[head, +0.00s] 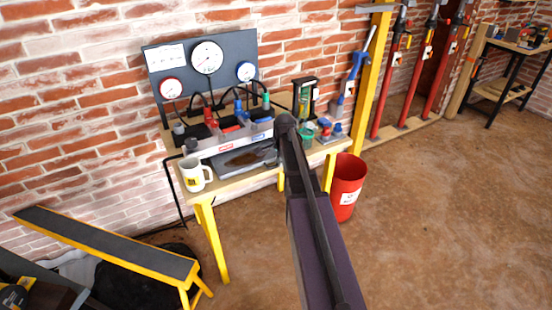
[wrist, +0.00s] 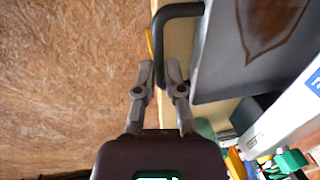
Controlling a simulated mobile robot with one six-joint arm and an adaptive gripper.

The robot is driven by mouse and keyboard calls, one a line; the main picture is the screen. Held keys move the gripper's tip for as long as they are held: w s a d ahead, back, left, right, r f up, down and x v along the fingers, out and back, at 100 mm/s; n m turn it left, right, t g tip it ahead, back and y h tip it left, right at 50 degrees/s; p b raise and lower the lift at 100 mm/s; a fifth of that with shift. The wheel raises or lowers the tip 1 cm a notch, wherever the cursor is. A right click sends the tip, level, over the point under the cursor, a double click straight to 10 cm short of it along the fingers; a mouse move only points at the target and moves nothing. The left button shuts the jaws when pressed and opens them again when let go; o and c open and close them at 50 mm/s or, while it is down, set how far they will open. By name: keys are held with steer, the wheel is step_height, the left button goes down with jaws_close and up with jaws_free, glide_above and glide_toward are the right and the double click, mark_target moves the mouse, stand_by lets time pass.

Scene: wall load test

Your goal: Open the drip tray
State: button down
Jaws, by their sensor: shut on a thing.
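The drip tray (head: 240,160) is a dark grey tray below the silver front panel of the bench unit. Its upper face shows in front of the panel, with a brown stain on it. In the wrist view the tray (wrist: 215,75) fills the upper right, and its black bar handle (wrist: 180,10) runs down between my fingers. My gripper (wrist: 162,75) is shut on this handle near its end. In the head view my dark arm covers the right end of the tray, and the gripper and handle are hidden.
The silver panel (head: 228,143) stands behind the tray. A white mug (head: 195,175) stands at the bench's left front corner. A red bin (head: 346,187) is right of the bench. A yellow-edged ramp (head: 110,245) is at the lower left. Brown floor in front is clear.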

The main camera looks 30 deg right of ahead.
steer(key=s, duration=0.8)
steer(key=shift+d, duration=0.1)
steer(key=c, duration=0.7)
jaws_free()
steer(key=shift+w, duration=0.1)
steer(key=shift+w, duration=0.15)
